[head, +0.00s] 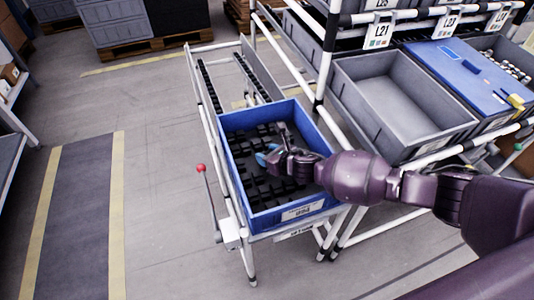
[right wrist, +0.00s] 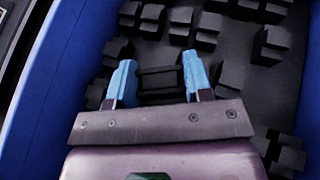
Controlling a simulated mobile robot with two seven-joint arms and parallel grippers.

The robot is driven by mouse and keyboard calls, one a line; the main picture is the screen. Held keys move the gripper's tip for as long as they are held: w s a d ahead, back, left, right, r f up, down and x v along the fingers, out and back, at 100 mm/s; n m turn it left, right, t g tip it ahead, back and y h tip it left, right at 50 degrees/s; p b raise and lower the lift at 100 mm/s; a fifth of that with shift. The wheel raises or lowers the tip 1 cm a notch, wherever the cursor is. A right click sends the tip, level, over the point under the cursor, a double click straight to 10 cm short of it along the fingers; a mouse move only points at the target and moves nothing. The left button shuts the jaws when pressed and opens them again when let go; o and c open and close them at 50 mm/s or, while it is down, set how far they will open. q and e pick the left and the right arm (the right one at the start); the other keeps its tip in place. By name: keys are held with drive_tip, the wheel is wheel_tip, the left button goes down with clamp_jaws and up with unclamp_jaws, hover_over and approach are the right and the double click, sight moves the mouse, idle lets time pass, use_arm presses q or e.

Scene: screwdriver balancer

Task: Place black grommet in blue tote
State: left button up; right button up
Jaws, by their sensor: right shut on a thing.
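The blue tote (head: 264,222) stands on a white-framed cart in the head view, and its blue wall (right wrist: 52,75) shows at the left of the right wrist view. Many black blocky pieces (right wrist: 275,42) lie on its floor. My right gripper (head: 265,158) is inside the tote, above these pieces. Its blue fingers (right wrist: 158,80) are closed on the black grommet (right wrist: 160,82), which sits between them. The grommet's lower part is hard to tell from the dark pieces behind it. My left gripper is not in view.
A grey bin (head: 385,100) and a bin with a blue lid (head: 470,68) sit on the rack at the right. The cart's roller rails (head: 210,88) extend behind the tote. A red-knobbed lever (head: 201,168) stands at its left. The floor at left is clear.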

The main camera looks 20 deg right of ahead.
drive_tip(key=shift+w+r, duration=0.1)
drive_tip(key=shift+r, duration=0.1)
drive_tip(key=shift+f, duration=0.3)
drive_tip(key=o, duration=0.9)
drive_tip(key=shift+r, duration=0.3)
drive_tip(key=shift+s+d+r, duration=0.15)
drive_tip(key=shift+s+r, duration=0.05)
drive_tip(key=shift+r, duration=0.05)
drive_tip(key=p+v, duration=0.3)
drive_tip(key=v, duration=0.7)
drive_tip(key=shift+s+d+r+p, duration=0.2)
drive_tip(key=shift+s+p, duration=0.15)
drive_tip(key=shift+s, duration=0.2)
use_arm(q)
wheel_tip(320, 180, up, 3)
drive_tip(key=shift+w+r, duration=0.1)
use_arm(e)
drive_tip(key=shift+s, duration=0.15)
